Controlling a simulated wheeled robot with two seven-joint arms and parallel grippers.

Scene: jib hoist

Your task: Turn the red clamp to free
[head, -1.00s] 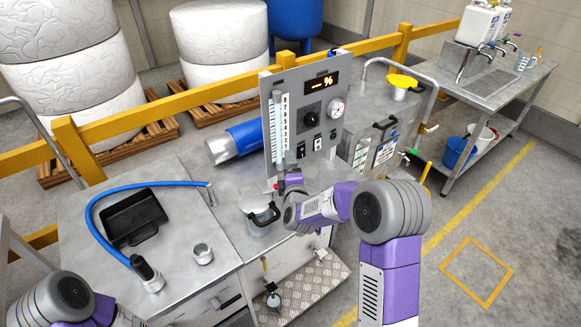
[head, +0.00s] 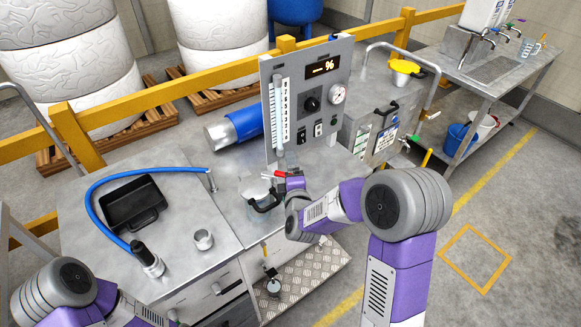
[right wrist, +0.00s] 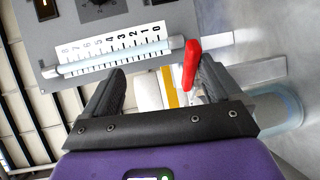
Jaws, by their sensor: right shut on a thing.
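The red clamp (head: 283,174) is at the foot of the clear upright tube (head: 279,125) on the grey panel. In the right wrist view its red handle (right wrist: 191,62) stands between my fingers, close against the right-hand one. My right gripper (right wrist: 158,85) is shut on the clamp, with its fingers spaced apart around it. In the head view the right gripper (head: 290,182) partly hides the clamp body. My left arm enters at the bottom left, but its fingertips are out of the picture.
A blue hose (head: 120,183), a black tray (head: 133,205) and a small metal cup (head: 203,239) lie on the left bench. Bare bench lies between hose and cup.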

